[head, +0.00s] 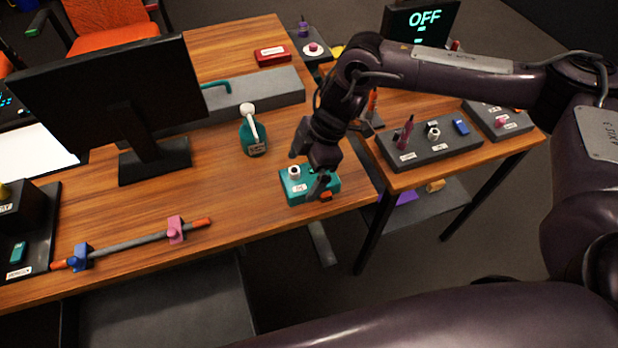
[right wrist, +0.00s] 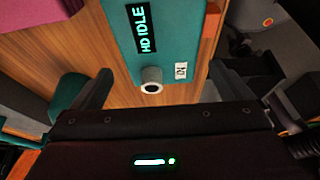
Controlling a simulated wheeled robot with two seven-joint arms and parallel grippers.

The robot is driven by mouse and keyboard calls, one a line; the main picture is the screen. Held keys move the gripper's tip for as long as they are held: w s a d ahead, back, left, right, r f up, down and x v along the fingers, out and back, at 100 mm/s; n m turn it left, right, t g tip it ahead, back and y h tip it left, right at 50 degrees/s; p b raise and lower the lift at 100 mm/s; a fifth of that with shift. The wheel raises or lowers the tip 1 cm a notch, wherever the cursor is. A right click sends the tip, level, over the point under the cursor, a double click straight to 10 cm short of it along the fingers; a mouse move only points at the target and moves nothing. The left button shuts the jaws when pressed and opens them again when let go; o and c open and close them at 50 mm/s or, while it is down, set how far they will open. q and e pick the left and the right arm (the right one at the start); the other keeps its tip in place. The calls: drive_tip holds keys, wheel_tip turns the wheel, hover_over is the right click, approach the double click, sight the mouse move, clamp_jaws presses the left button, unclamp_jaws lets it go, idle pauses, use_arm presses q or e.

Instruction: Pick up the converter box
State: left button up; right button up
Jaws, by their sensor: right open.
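The converter box is most likely the teal box (head: 294,199) near the table's front right edge, with a white round knob and a small white label on top. The right wrist view shows the teal box (right wrist: 178,35) with a lit "HD IDLE" display, the knob and an orange part at its right side. My right gripper (head: 309,168) is above the box and partly hides it. In the right wrist view its jaws (right wrist: 158,88) are apart with nothing held, and the box's near end appears between them. I cannot tell whether a finger touches it. My left gripper is not in view.
A teal bottle (head: 254,138) stands left of and behind the box. A rod (head: 125,244) with blue and pink clamps lies front left. A monitor (head: 110,85) and a grey bar (head: 255,98) are behind. A dark panel (head: 435,150) sits on the right table. Wood left of the box is clear.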

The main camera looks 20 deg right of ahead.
sight(299, 179)
drive_tip(key=x, duration=0.3)
drive_tip(key=shift+a+f, duration=0.15)
drive_tip(key=c, duration=1.1)
drive_tip(key=shift+c, duration=0.2)
wheel_tip(299, 179, up, 20)
drive_tip(key=shift+p, duration=0.35)
